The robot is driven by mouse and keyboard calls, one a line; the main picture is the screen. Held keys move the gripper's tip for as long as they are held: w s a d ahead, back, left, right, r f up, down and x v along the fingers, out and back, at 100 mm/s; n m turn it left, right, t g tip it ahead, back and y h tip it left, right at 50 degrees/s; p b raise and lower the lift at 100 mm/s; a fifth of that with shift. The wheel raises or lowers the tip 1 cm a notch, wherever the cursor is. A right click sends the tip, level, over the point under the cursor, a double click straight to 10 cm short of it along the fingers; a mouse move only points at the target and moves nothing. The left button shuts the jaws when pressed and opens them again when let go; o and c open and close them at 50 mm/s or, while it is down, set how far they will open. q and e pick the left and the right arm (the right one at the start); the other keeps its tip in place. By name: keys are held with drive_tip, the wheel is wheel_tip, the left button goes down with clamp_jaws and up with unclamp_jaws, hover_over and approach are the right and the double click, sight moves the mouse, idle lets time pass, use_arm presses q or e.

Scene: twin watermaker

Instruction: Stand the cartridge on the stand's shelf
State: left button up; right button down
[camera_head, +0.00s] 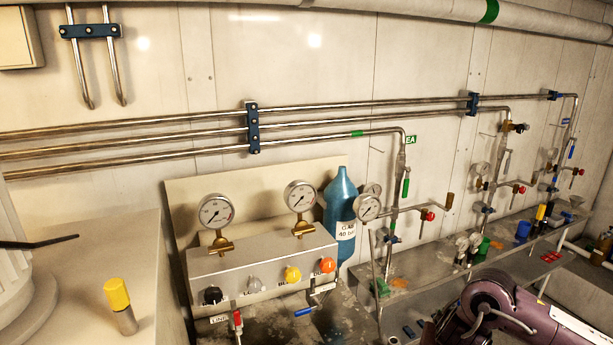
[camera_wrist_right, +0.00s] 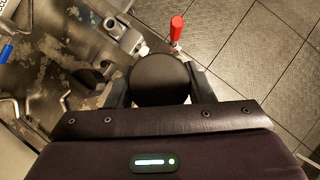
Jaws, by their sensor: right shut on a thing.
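My right gripper (camera_wrist_right: 160,88) is shut on a dark round-topped thing (camera_wrist_right: 160,76), seen end-on between its two fingers in the right wrist view. I take this to be the cartridge; its lower part is hidden. In the head view my right arm comes in at the lower right, and what it holds cannot be made out there. I cannot tell which surface is the stand's shelf. My left gripper is not in view.
A gauge panel (camera_head: 262,268) with knobs stands mid-left, a blue bottle (camera_head: 341,205) behind it. A yellow-capped cylinder (camera_head: 120,305) stands on the left counter. Pipes with valves run along the wall. In the wrist view a red handle (camera_wrist_right: 176,28) stands close beyond the held thing.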

drive_tip(key=s+a+f+m+g+h+b, duration=0.25)
drive_tip(key=s+a+f+m, duration=0.2)
drive_tip(key=a, duration=0.35)
drive_tip(key=s+a+f+m+g+h+b, duration=0.1)
drive_tip(key=s+a+f+m+g+b, duration=0.15)
drive_tip(key=a+m, duration=0.45)
drive_tip(key=s+d+m+g+y+b, duration=0.5)
drive_tip(key=s+m+g+y+b, duration=0.1)
drive_tip(key=m, duration=1.3)
drive_tip(key=shift+s+f+g, duration=0.35)
drive_tip(key=shift+s+g, duration=0.35)
drive_tip(key=shift+s, duration=0.35)
drive_tip(key=shift+d+f+y, duration=0.1)
drive_tip(key=shift+y, duration=0.15)
